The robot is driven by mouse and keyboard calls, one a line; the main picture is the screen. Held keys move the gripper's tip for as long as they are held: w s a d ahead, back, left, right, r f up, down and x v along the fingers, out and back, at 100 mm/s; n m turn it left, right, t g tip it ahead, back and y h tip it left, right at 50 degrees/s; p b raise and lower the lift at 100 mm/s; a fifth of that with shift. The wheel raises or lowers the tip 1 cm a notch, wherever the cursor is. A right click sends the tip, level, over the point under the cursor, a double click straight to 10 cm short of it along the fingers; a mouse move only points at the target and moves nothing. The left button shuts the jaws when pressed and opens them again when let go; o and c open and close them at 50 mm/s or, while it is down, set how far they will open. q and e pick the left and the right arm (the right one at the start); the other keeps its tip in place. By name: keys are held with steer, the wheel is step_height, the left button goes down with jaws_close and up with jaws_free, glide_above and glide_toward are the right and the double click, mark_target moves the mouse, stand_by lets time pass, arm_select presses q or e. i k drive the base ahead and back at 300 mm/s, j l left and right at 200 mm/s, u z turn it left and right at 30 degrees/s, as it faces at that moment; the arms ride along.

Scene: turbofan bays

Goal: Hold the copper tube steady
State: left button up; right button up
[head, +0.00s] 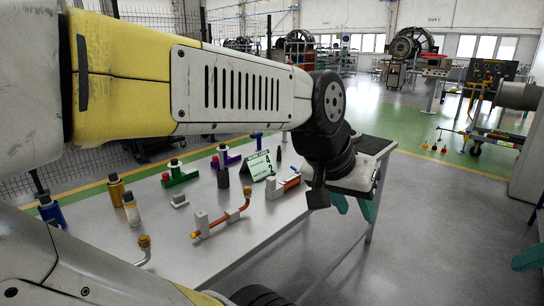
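The copper tube (225,222) lies on the light grey worktable (250,236). It has a bend and an upright brass-coloured end on its right. Small grey blocks (202,222) stand against it. My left gripper (318,196) hangs at the right side of the table, right of the tube and apart from it.
A green sign (258,165) stands behind the tube. A grey block with an orange part (288,185) is to its right. Bottle-like parts (131,208) and green-based fittings (178,175) stand left and behind.

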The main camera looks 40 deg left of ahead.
mark_target(247, 189)
steer(key=i+u, duration=0.25)
steer(key=u, duration=0.25)
steer(key=i+l+u, duration=0.1)
steer(key=u, duration=0.35)
steer(key=i+l+u, duration=0.2)
steer(key=u, duration=0.3)
steer(key=i+l+u, duration=0.1)
steer(key=u, duration=0.3)
steer(key=i+l+u, duration=0.2)
steer(key=i+u, duration=0.25)
steer(key=l+u, duration=0.2)
steer(key=u, duration=0.2)
steer(key=i, duration=0.05)
